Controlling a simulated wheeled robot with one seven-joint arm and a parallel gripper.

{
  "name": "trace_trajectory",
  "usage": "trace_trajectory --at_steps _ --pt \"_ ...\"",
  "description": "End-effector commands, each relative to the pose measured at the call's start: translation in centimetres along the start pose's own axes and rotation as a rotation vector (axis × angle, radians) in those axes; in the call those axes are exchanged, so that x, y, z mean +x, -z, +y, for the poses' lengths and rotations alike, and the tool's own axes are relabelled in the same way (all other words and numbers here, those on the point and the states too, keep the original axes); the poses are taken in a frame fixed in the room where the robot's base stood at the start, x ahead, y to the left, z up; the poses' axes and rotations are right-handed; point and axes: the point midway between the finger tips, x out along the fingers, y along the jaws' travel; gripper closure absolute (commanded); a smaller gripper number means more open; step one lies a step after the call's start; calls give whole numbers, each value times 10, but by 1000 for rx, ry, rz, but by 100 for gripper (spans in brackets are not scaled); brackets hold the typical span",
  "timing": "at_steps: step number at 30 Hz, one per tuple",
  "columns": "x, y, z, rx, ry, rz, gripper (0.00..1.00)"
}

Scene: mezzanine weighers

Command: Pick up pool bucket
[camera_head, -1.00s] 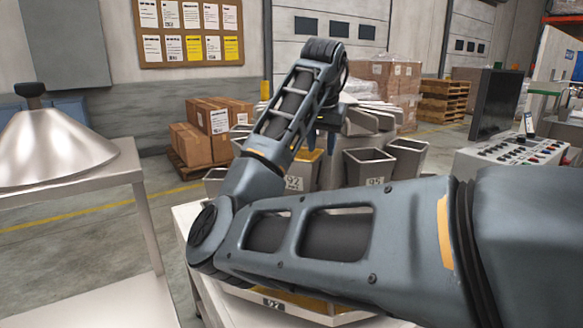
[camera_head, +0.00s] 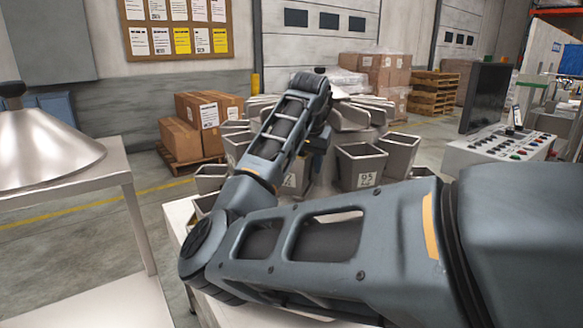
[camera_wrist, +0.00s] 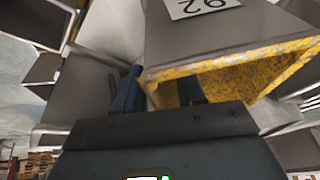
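Several grey metal buckets ring the weigher. The one marked 92 (camera_wrist: 235,45) fills the upper right of the wrist view, its label upside down and its edge worn yellow. In the head view bucket 92 (camera_head: 289,181) is mostly hidden behind my arm. The frames do not show which bucket is the pool bucket. My gripper (camera_wrist: 160,91) is open at bucket 92's yellow edge: the left finger is outside its wall, the right finger inside the yellow-edged opening. Contact cannot be told. The head view shows little of my gripper (camera_head: 319,146).
Bucket 95 (camera_head: 362,167) stands to the right, close to my gripper. A control panel (camera_head: 500,146) with a dark screen is at the right. A steel table (camera_head: 75,178) bearing a metal cone (camera_head: 45,145) is at the left.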

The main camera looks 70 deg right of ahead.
Motion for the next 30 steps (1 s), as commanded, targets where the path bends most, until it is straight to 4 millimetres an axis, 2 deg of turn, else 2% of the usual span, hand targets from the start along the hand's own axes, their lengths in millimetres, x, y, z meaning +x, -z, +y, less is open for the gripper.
trace_trajectory --at_steps 4,16,30 --pt "0 0 0 0 0 0 63" --pt "-1 0 0 0 0 0 100" --pt "-2 1 0 1 1 2 100"
